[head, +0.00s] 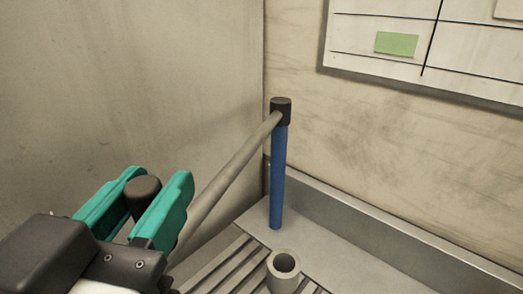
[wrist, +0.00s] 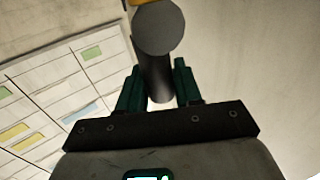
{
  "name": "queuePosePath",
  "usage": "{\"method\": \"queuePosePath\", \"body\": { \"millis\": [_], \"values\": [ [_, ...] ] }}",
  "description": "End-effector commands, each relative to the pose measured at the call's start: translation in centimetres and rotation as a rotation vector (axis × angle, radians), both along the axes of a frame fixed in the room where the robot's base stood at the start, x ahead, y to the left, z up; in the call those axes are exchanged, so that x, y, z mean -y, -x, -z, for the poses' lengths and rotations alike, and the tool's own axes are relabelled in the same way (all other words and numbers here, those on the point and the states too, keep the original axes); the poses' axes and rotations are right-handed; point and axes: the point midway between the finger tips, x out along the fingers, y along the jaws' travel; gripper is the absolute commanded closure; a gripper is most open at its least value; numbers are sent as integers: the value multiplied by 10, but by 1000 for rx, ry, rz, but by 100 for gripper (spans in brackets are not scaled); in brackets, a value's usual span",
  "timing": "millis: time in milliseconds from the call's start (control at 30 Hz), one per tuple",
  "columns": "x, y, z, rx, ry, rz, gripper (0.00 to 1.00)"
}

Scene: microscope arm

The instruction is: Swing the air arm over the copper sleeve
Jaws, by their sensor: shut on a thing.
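The air arm (head: 232,168) is a grey bar running from the dark cap (head: 281,110) of an upright blue post (head: 278,178) down to the lower left. A dark round knob (head: 142,188) stands near its near end. My gripper (head: 157,182) has its teal fingers shut on the knob, one on each side. In the wrist view the dark knob (wrist: 160,30) sits between the fingers (wrist: 158,82). A pale grey-beige hollow sleeve (head: 284,275) stands upright below and right of the bar; it does not look copper here. The bar is not over it.
The post stands on a grey tray (head: 330,238) with a raised back rim in a wall corner. Slats (head: 222,268) lie left of the sleeve. A whiteboard (head: 450,60) with a green note hangs at the upper right. The tray right of the sleeve is clear.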

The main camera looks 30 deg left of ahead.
Motion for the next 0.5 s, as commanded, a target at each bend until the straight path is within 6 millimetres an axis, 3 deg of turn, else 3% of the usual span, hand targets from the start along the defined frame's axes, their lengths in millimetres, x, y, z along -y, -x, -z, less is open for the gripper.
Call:
{"method": "queuePosePath", "body": {
  "millis": [233, 267, 433, 500],
  "values": [
    [0, 1, 0, 0, 0, -1, 100],
    [0, 1, 0, 0, 0, -2, 65],
    [-1, 1, 0, 0, 0, -2, 49],
    [-1, 1, 0, 0, 0, -2, 47]
  ]
}}
